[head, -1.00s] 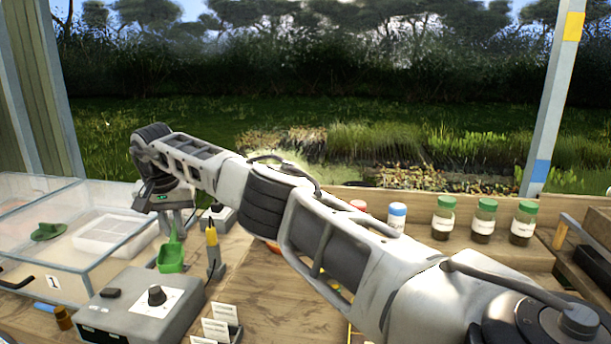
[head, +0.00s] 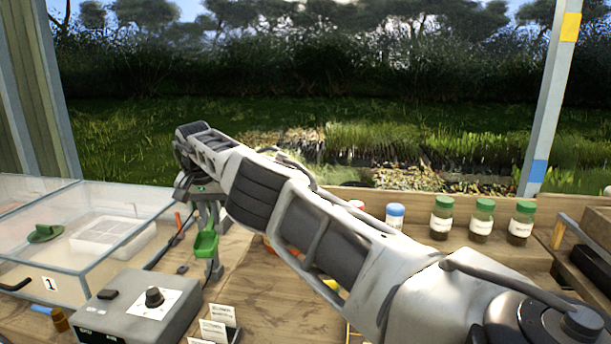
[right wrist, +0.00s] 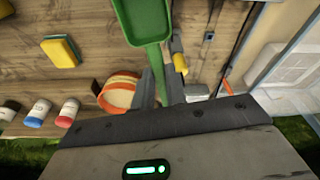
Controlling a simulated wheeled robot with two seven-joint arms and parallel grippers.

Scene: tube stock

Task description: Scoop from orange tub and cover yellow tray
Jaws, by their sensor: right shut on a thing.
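My right gripper (head: 208,212) is shut on the handle of a green scoop (head: 204,244), which hangs below it over the wooden bench. In the right wrist view the scoop (right wrist: 146,18) extends away from the fingers, and no material shows on the part in view. The orange tub (right wrist: 118,93) stands on the bench beside the fingers, apart from the scoop, with pale tan content. In the head view my right arm hides nearly all of the tub (head: 268,244). I cannot make out the yellow tray for certain. My left gripper is not in view.
A clear-walled box (head: 92,262) holding a white tray (head: 112,236) stands at left. A grey control box (head: 142,306) and white cards (head: 214,330) are in front. Several jars (head: 481,220) line the back right. A yellow-and-green block (right wrist: 61,52) lies on the bench.

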